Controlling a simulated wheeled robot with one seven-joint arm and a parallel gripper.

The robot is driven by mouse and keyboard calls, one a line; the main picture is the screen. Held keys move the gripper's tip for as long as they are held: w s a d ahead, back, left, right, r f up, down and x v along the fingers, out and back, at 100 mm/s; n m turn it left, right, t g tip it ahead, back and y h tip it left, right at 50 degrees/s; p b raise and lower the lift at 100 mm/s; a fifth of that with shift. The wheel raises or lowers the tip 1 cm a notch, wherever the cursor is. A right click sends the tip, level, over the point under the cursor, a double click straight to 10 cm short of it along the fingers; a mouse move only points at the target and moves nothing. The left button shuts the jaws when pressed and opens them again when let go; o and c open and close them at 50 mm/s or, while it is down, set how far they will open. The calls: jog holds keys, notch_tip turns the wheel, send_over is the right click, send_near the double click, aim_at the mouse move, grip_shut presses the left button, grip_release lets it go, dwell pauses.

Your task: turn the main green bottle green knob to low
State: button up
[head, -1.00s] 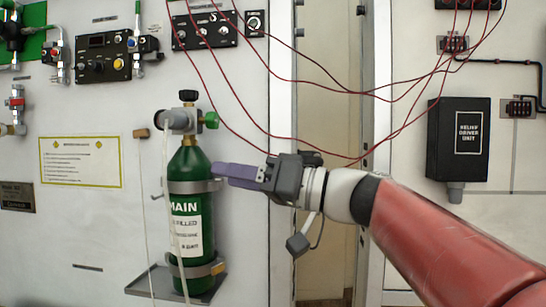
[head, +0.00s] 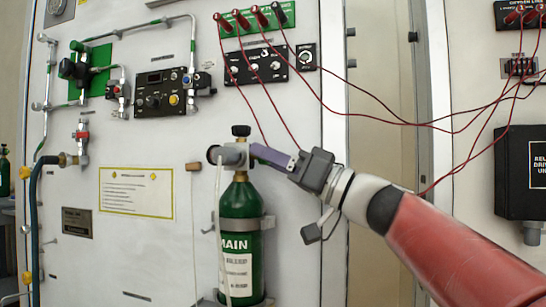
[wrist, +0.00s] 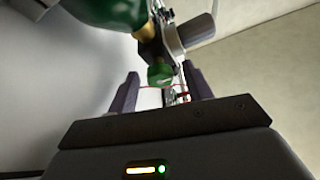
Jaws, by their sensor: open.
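The main green bottle (head: 240,205) stands upright on the wall panel, with a MAIN label and a grey valve (head: 233,156) on top. My gripper (head: 258,151) reaches in from the right at valve height, its purple finger hiding the green knob in the head view. In the wrist view the green knob (wrist: 160,74) lies between the two open fingertips of my gripper (wrist: 160,82), with gaps on both sides. The bottle's green body also shows at the top of the wrist view (wrist: 105,12). The knob's setting is not readable.
A black knob (head: 241,130) tops the valve, and a pale hose (head: 219,215) hangs in front of the bottle. Red cables (head: 310,90) hang from the panel above my gripper. A black relief box (head: 522,175) is at the right.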

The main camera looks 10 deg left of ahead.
jog(key=c, duration=1)
jog(key=shift+m, duration=0.4)
jog(key=m+t+h+p, duration=0.1)
jog(key=m+h+p, duration=0.1)
jog(key=m+p, duration=0.2)
jog(key=m+t+h+p, duration=0.1)
jog(key=m+h+p, duration=0.1)
jog(key=m, duration=0.7)
jog(key=m+t+h+p, duration=0.1)
jog(key=m+h+p, duration=0.1)
jog(key=m+p, duration=0.3)
jog(key=shift+s+r+m+t+h+p, duration=0.2)
jog(key=shift+r+m+t+h+p, duration=0.15)
jog(key=shift+m, duration=0.55)
